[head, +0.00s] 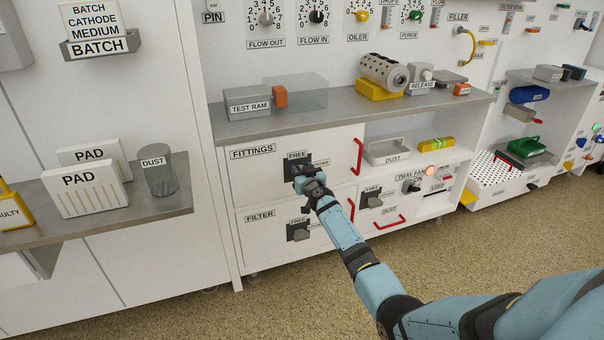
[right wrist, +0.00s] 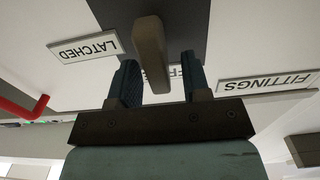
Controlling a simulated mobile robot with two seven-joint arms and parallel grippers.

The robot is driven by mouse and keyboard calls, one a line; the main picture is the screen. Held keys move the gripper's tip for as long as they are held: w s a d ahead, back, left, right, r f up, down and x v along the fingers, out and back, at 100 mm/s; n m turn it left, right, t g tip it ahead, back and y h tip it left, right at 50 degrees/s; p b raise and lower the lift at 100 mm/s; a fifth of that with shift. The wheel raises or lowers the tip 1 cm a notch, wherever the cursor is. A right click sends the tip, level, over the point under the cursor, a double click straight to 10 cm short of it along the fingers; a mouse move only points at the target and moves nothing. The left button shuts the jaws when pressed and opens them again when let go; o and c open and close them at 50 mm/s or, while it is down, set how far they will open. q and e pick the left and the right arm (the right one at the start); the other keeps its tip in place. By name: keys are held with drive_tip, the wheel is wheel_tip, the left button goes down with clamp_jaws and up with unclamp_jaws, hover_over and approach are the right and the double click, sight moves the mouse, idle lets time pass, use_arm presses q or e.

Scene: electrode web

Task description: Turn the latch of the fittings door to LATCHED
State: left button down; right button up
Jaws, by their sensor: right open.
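The fittings door (head: 252,185) is a white panel with a FITTINGS label and a red handle at its right edge. Its latch is a grey-brown lever (right wrist: 150,50) on a dark plate (head: 289,170). In the right wrist view, which is upside down, the lever points towards a mostly hidden label that looks like FREE. The LATCHED label (right wrist: 86,47) lies off to the lever's side. My right gripper (head: 302,173) is open at the latch, its fingers (right wrist: 158,72) on either side of the lever's end. I cannot tell whether they touch it. My left gripper is out of view.
Below is the filter door with its own latch (head: 298,231). A red handle (head: 357,156) stands out right of the fittings latch. A grey shelf (head: 345,112) juts out above. To the right are a dust drawer latch (head: 371,197) and a tray fan switch (head: 411,186).

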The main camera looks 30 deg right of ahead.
clamp_jaws()
